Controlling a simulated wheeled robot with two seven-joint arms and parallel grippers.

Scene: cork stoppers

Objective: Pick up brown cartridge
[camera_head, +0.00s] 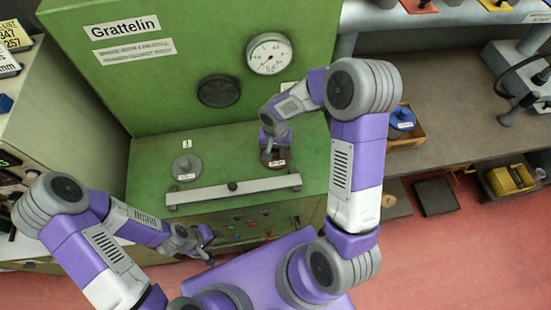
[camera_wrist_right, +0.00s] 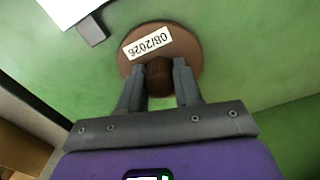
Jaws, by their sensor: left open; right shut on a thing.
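The brown cartridge (camera_head: 279,163) is a round brown disc with a knob and a white label. It is on the right part of the green machine's top, partly hidden by my right gripper (camera_head: 270,146). In the right wrist view, the cartridge (camera_wrist_right: 188,50) shows its label "08/2026", and my right gripper (camera_wrist_right: 158,80) is shut on its knob. I cannot tell whether the disc touches the green surface. My left gripper (camera_head: 206,238) is open and empty, low in front of the machine.
A grey cartridge (camera_head: 187,167) sits at the left of the green top. A grey bar (camera_head: 232,189) runs along the front of the top. The green back panel (camera_head: 150,90) carries a gauge (camera_head: 269,54). A blue-knobbed thing (camera_head: 402,118) stands in a wooden box at right.

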